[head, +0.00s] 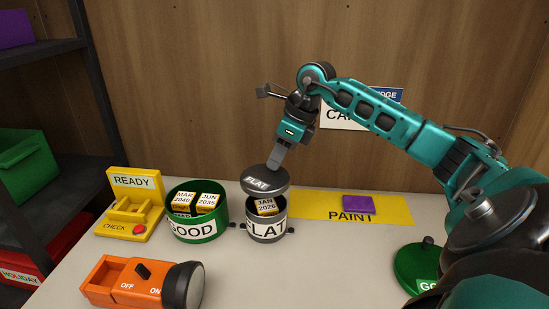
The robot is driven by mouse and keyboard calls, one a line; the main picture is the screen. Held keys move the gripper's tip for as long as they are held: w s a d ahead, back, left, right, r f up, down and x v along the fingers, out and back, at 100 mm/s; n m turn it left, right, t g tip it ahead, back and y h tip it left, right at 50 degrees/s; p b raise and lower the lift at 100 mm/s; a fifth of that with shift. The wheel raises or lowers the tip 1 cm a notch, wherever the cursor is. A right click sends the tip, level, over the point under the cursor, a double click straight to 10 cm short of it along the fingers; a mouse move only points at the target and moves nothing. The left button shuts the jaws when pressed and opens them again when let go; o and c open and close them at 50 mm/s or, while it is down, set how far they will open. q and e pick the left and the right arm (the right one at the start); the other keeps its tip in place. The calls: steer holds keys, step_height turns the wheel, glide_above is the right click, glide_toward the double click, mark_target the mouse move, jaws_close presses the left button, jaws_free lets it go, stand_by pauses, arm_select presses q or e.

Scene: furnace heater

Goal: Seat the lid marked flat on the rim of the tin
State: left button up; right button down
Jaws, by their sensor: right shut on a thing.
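The grey lid marked FLAT (265,181) is tilted just above the dark grey tin marked FLAT (267,228), over its back part. I cannot tell whether the lid touches the rim. A battery marked JAN 2026 (266,207) shows inside the tin, below the lid's front edge. My right gripper (277,160) is shut on the lid, with its fingers pointing down at the lid's upper side. My left gripper is not in view.
Left of the tin stands a green GOOD tin (197,226) holding batteries. A yellow READY/CHECK tester (131,205) and an orange flashlight (143,282) are further left. A yellow PAINT mat (385,211) with a purple block (358,205) lies right. A green lid (420,268) lies front right.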

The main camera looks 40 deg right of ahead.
mark_target(280, 170)
steer(key=shift+s, duration=0.1)
steer(key=shift+f+b, duration=0.5)
steer(key=shift+f, duration=0.15)
steer(key=shift+f+b, duration=0.55)
steer(key=shift+f, duration=0.15)
steer(key=shift+f+b, duration=0.35)
steer(key=shift+f, duration=0.05)
steer(key=shift+f+b, duration=0.45)
steer(key=shift+f, duration=0.3)
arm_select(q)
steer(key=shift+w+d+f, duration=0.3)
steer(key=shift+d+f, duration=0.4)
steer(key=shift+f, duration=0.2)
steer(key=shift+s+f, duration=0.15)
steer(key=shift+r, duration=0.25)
